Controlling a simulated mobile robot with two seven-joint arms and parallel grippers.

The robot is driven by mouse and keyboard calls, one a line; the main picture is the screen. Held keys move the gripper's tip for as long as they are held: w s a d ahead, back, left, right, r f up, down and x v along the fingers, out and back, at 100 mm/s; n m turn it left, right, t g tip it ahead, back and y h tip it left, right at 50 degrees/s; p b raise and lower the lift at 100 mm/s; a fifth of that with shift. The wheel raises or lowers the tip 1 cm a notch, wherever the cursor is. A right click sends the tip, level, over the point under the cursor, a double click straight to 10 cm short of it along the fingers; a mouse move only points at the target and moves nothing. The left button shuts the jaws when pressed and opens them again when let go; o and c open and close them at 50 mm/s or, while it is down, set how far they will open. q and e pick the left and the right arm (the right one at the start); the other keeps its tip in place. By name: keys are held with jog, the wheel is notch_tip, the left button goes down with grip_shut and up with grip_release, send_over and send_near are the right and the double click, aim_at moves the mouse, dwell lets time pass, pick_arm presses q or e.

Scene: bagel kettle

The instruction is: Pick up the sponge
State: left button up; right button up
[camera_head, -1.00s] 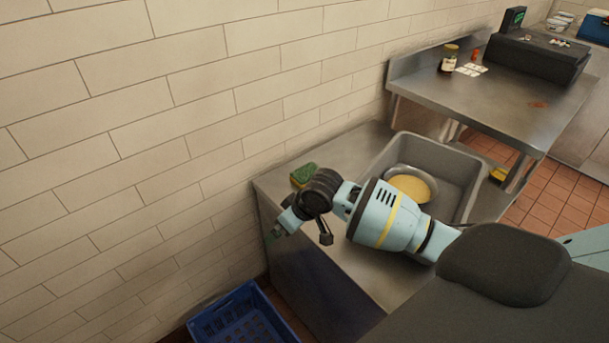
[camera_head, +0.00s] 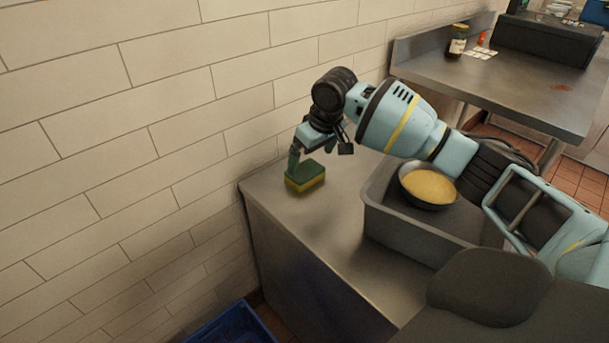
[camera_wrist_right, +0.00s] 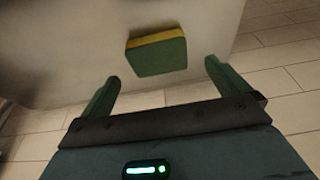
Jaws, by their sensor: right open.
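The sponge (camera_head: 306,180) is green on top and yellow below. It lies on the steel counter near its left end, close to the tiled wall. It also shows in the right wrist view (camera_wrist_right: 157,55), ahead of the fingertips and between their lines. My right gripper (camera_head: 302,163) is right by the sponge in the head view, partly overlapping it. In the right wrist view the two green fingers of the right gripper (camera_wrist_right: 163,75) are spread, with nothing between them. My left gripper is not in view.
The steel counter (camera_head: 270,190) has a grey sink (camera_head: 400,225) to the right of the sponge, with a pan (camera_head: 430,185) of something yellow in it. A blue crate (camera_head: 235,328) stands on the floor below. A second steel table (camera_head: 500,95) is at the back right.

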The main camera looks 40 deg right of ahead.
aim_at(306, 171)
jog(key=shift+w+b+x, duration=0.15)
jog(key=shift+b+x, duration=0.25)
jog(key=shift+x, duration=1.4)
jog(key=shift+w+b+x, duration=0.15)
jog(key=shift+b+x, duration=0.2)
jog(key=shift+x, duration=1.5)
jog(key=shift+d+r, duration=0.1)
jog(key=shift+d, duration=0.05)
jog(key=c, duration=0.8)
